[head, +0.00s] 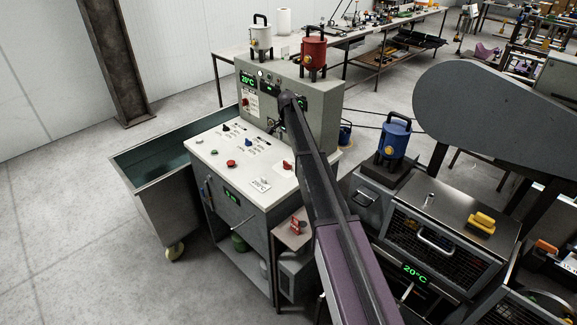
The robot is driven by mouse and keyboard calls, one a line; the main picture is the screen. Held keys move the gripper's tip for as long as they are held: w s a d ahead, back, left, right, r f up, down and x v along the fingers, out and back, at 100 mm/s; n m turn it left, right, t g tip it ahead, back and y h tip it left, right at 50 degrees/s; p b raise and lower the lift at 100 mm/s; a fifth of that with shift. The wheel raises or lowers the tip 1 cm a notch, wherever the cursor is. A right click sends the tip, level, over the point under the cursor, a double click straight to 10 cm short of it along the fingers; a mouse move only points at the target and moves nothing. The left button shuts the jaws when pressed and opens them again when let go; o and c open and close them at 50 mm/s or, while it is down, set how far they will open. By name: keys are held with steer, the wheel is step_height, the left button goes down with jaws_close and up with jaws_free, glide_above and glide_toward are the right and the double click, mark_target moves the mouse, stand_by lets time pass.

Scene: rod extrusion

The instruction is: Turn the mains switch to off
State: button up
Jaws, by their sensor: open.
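The grey control cabinet (327,112) has an upright panel behind a sloping white desk (220,160). I cannot tell for certain which control is the mains switch. A small red control (245,102) sits beside a white label on the upright panel's left side. Another red control (288,165) is at the desk's right edge, and a red switch (297,226) is on a low box to the right. My arm reaches up from the bottom. My gripper (272,126) is small and dark in front of the upright panel, open, right of the panel's red control. The arm hides part of the panel.
Red (313,50) and white (261,40) canisters stand on the cabinet top. A blue canister (394,138) and metal machines are on the right. A wheeled metal bin (160,185) stands left of the cabinet. The floor at the left is clear.

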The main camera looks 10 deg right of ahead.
mark_target(287, 165)
steer(key=shift+f+b, duration=5.05)
steer(key=shift+f, duration=0.3)
